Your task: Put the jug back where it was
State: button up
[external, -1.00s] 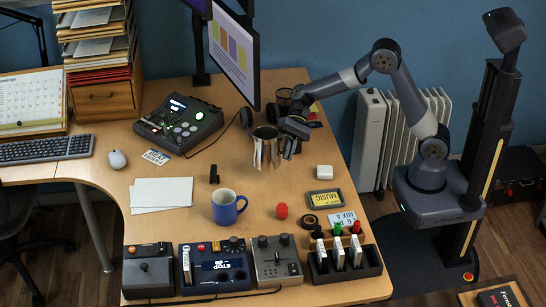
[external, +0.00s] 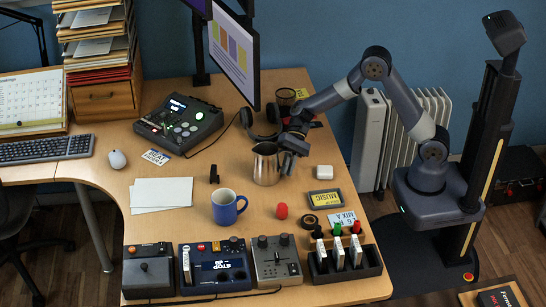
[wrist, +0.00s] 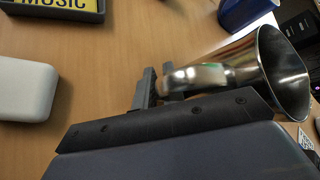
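The jug (external: 266,165) is a shiny metal pitcher, upright near the middle of the desk in the external view. In the wrist view the jug (wrist: 272,75) lies at the right, its open rim facing right and its handle towards my fingers. My gripper (external: 287,150) is at the jug's right side in the external view. In the wrist view my gripper (wrist: 160,88) has its fingers close together at the handle, shut on it. The fingers partly hide the handle. I cannot tell whether the jug's base touches the desk.
A blue mug (external: 228,207) stands in front and left of the jug. A red ball-like object (external: 282,211), a white case (external: 324,172) and a yellow-faced MUSIC box (external: 325,198) lie nearby. Headphones (external: 246,118) lie behind. Control boxes line the front edge.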

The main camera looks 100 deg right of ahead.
jog(key=o, duration=0.3)
jog(key=shift+o, duration=0.2)
jog(key=shift+r, duration=0.25)
jog(key=p+v, duration=0.1)
jog(key=v, duration=1.1)
